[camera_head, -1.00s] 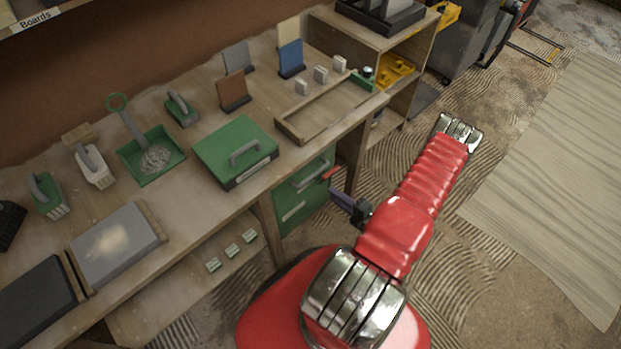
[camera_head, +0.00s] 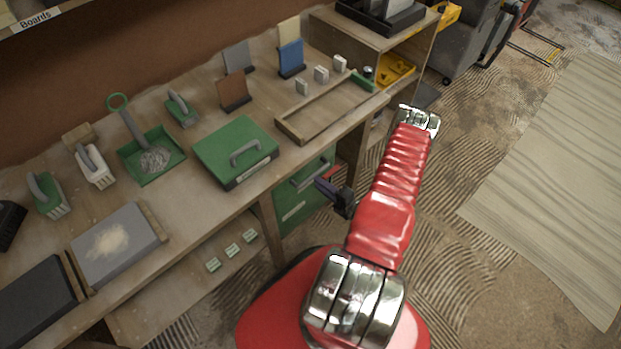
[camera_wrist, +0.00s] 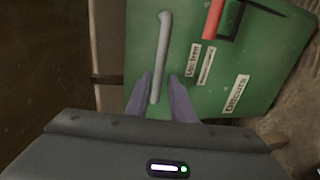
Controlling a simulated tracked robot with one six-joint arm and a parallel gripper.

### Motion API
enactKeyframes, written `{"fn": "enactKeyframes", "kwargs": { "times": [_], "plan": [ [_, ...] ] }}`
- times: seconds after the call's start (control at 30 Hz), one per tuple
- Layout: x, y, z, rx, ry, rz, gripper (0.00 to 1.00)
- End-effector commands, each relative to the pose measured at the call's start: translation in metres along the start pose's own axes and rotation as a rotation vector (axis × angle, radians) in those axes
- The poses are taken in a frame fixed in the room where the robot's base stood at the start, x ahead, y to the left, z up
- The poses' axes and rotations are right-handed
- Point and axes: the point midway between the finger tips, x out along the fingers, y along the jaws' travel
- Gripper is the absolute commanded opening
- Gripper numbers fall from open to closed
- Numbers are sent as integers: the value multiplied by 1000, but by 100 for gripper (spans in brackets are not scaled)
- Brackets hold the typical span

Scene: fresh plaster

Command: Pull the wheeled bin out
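The green wheeled bin (camera_head: 300,205) stands under the workbench, its front facing the open floor. In the wrist view, its green front (camera_wrist: 215,70) carries a grey bar handle (camera_wrist: 162,50), white labels and a red part near a dark slot. The handle also shows in the head view (camera_head: 310,172). My gripper (camera_head: 323,186) is at the bin's front beside the handle. In the wrist view, my gripper (camera_wrist: 160,85) has its two purple-grey fingers apart, one on each side of the handle's lower end, with gaps visible. The bin's wheels are hidden.
The workbench (camera_head: 190,205) holds a green case (camera_head: 237,152), trowels and a tray. Its wooden leg (camera_head: 270,228) stands left of the bin, another leg to the right. A pale sheet (camera_head: 560,190) lies on the floor at right. Patterned floor in front is clear.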

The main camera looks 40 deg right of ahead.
Motion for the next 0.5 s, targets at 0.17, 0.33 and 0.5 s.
{"fn": "enactKeyframes", "kwargs": {
  "times": [0.17, 0.33, 0.5],
  "plan": [
    [23, 0, -1, -1, 4, 0, 22],
    [43, 0, -1, -2, 3, 0, 22],
    [57, 0, 0, -1, 1, 0, 22]
  ]
}}
